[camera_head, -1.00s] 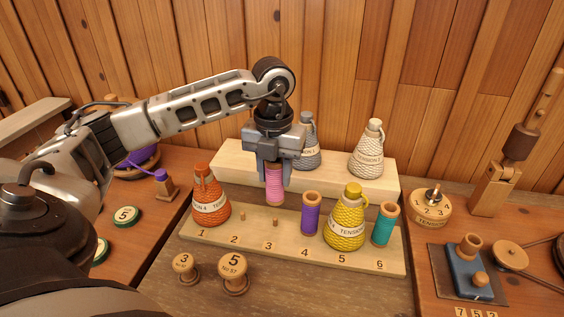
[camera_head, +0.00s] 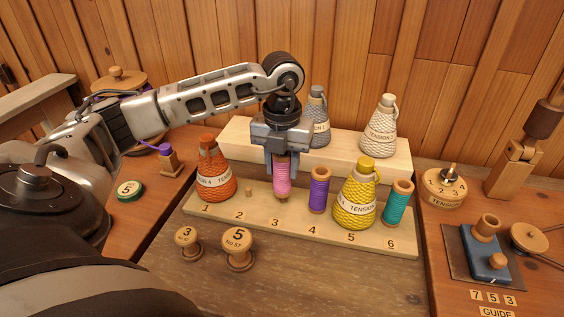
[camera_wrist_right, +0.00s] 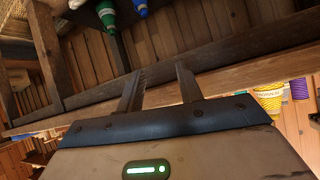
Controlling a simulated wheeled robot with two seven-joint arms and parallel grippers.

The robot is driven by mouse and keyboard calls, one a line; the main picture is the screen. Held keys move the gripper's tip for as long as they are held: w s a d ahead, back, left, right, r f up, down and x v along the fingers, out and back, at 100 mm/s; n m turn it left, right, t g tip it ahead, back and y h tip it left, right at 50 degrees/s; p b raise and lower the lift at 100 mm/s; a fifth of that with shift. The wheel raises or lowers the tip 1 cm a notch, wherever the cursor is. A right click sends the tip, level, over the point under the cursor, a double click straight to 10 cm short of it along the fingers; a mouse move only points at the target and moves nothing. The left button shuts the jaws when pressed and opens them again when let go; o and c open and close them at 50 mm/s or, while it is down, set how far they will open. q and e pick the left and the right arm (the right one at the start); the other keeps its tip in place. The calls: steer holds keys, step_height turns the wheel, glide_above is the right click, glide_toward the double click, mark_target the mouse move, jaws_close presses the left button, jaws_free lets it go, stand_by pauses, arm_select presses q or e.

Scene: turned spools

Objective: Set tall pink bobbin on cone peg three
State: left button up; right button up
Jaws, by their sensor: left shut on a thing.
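My left gripper (camera_head: 282,160) is shut on the tall pink bobbin (camera_head: 282,183) and holds it upright from above. The bobbin's lower end is over the place marked 3 on the wooden peg board (camera_head: 258,217). Peg three is hidden by the bobbin's lower end, and I cannot tell whether the bobbin rests on the board. A bare peg (camera_head: 249,192) shows at place 2. My right gripper (camera_wrist_right: 158,85) shows in the right wrist view with its fingers apart and nothing between them.
An orange cone (camera_head: 213,178) stands at place 1. A purple spool (camera_head: 319,190) stands close right of the pink bobbin at 4, then a yellow cone (camera_head: 356,205) at 5 and a teal spool (camera_head: 397,205) at 6. Grey and white cones stand on the step behind.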

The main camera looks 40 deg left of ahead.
mark_target(282, 176)
arm_select(q)
steer(key=shift+f, duration=0.15)
arm_select(e)
steer(key=shift+f, duration=0.2)
arm_select(q)
steer(key=shift+f+b, duration=0.8)
steer(key=shift+f, duration=0.1)
arm_select(e)
steer(key=shift+f, duration=0.25)
arm_select(q)
steer(key=shift+f+b, duration=0.4)
steer(key=shift+f, duration=0.2)
arm_select(e)
steer(key=shift+f, duration=0.35)
arm_select(q)
steer(key=o, duration=0.7)
steer(key=shift+o, duration=0.2)
